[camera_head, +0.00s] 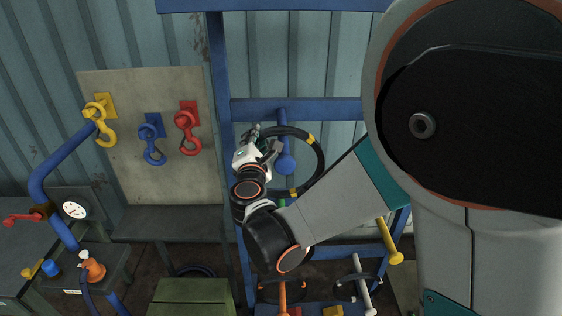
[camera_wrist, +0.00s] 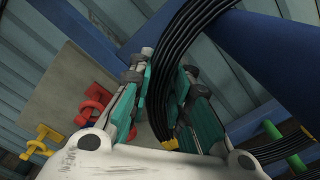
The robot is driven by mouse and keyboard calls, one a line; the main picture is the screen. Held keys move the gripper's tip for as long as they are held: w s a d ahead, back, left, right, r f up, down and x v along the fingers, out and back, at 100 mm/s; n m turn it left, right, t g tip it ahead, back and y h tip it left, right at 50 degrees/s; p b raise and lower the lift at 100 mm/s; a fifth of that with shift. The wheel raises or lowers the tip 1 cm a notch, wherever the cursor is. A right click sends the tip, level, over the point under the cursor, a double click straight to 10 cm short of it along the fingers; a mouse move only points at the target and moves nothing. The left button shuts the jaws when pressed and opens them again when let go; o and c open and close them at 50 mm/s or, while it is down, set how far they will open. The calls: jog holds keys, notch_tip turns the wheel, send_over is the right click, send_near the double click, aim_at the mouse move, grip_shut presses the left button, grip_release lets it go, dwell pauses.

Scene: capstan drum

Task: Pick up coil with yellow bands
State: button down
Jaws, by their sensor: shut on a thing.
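The coil with yellow bands (camera_head: 322,158) is a black ring on the blue rack, with two yellow bands showing in the head view. It appears around the blue peg (camera_head: 285,164), whose rounded end shows inside the ring. I cannot tell whether the coil rests on the peg. My gripper (camera_head: 258,141) is at the ring's upper left side. In the wrist view, the coil's black strands (camera_wrist: 168,85) pass between the teal-padded fingers of my gripper (camera_wrist: 164,72), which is shut on them. One yellow band shows low between the fingers.
Other coils hang lower on an orange peg (camera_head: 282,294) and a white peg (camera_head: 362,285). A yellow peg (camera_head: 389,240) juts out at the right. Hooks hang on a grey board (camera_head: 130,90) at left. The rack's blue upright (camera_head: 222,100) stands close left of my gripper.

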notch_tip(320, 180, up, 10)
jog(key=p, duration=0.6)
